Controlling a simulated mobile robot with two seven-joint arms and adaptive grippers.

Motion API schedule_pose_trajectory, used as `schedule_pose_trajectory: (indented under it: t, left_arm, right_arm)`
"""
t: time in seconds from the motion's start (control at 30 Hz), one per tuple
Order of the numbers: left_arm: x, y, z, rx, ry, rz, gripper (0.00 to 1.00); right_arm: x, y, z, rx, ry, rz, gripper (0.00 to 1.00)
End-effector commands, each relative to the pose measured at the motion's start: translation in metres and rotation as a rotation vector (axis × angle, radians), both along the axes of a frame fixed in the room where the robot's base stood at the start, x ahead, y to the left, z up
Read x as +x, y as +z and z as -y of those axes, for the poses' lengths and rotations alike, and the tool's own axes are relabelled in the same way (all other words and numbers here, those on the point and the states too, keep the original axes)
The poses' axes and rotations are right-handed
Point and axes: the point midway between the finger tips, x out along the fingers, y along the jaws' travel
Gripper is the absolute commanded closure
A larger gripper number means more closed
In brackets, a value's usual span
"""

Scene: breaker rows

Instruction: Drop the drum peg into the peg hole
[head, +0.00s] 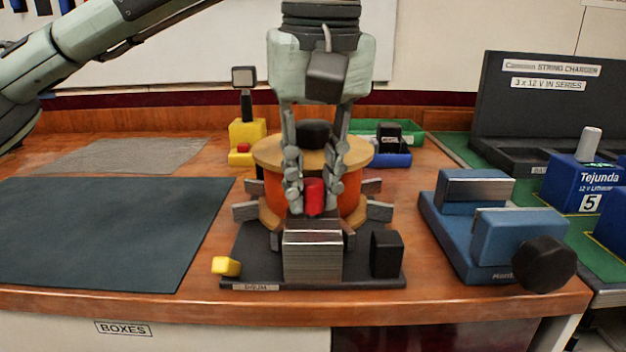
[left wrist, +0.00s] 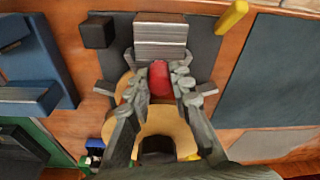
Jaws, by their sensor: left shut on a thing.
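My left gripper (head: 314,190) points down in front of the drum and is shut on a red peg (head: 314,197), which I take to be the drum peg. The red peg also shows between the fingers in the left wrist view (left wrist: 161,80). The drum (head: 272,190) has a tan top flange, an orange body and grey bars sticking out around it. It stands on a dark base plate (head: 345,279) labelled DRUM. A ribbed metal block (head: 312,257) stands on the plate just in front of the peg. I cannot make out the peg hole. My right gripper is not in view.
A yellow piece (head: 226,266) and a black block (head: 387,253) flank the metal block. A blue vise (head: 470,225) with a black knob stands to the right. A dark mat (head: 110,230) lies left.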

Motion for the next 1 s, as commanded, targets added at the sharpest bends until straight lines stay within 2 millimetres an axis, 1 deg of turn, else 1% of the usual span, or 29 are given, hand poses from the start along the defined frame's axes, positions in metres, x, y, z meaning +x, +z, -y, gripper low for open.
schedule_pose_trajectory:
  t: [0.07, 0.1, 0.3, 0.57, 0.67, 0.77, 1.0]
  left_arm:
    - [0.0, -0.003, 0.0, 0.0, 0.0, 0.0, 1.0]
    - [0.0, -0.003, 0.0, 0.0, 0.0, 0.0, 0.78]
    - [0.0, -0.002, 0.0, 0.0, 0.0, 0.0, 0.55]
    - [0.0, -0.002, 0.0, 0.0, 0.0, 0.0, 0.55]
    - [-0.001, 0.003, 0.0, 0.0, 0.0, 0.001, 0.55]
    - [-0.002, 0.016, 0.001, 0.0, 0.001, 0.003, 0.55]
    - [-0.009, 0.067, 0.003, 0.0, 0.004, 0.006, 0.55]
  right_arm:
    - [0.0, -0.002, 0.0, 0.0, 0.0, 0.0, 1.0]
    - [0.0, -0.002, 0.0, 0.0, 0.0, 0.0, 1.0]
    - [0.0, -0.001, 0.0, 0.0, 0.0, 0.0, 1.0]
    - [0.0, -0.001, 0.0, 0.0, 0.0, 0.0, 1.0]
    - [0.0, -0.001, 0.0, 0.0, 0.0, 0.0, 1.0]
    - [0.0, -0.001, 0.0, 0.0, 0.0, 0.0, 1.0]
    - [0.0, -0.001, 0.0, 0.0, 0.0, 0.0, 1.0]
